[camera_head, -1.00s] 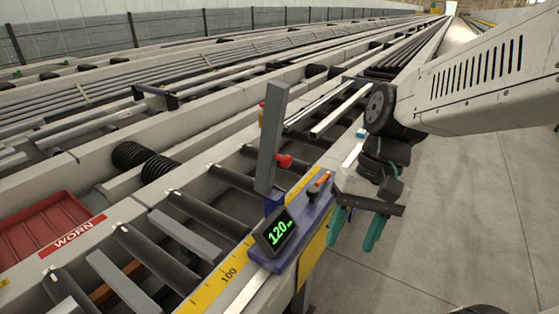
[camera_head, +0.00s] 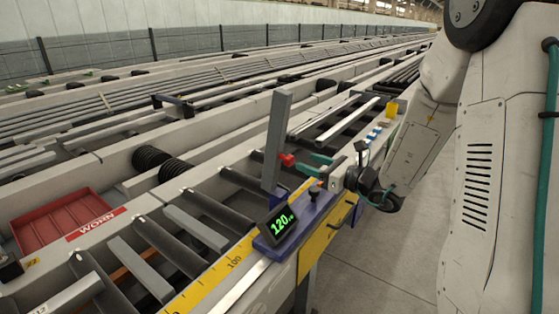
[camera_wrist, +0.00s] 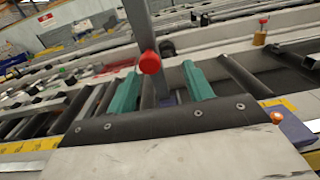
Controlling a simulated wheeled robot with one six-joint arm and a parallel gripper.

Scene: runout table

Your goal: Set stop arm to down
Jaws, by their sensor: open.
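The stop arm (camera_head: 277,135) is a grey flat bar standing nearly upright on a purple carriage (camera_head: 305,225). A red knob (camera_head: 287,159) sticks out from its side. My gripper (camera_head: 304,163) has green fingers and is open beside the knob, reaching in from the right. In the wrist view the stop arm (camera_wrist: 140,25) rises ahead, and the red knob (camera_wrist: 149,62) appears between the spread fingertips of my gripper (camera_wrist: 160,70). I cannot tell whether the fingers touch the knob. The bar's lower part is partly hidden in the wrist view.
A display (camera_head: 282,223) on the carriage reads 120. A yellow scale (camera_head: 215,275) runs along the table edge. Rollers (camera_head: 170,247) and grey bars lie left of it. A red tray (camera_head: 65,222) sits far left. The floor (camera_head: 385,265) at right is clear.

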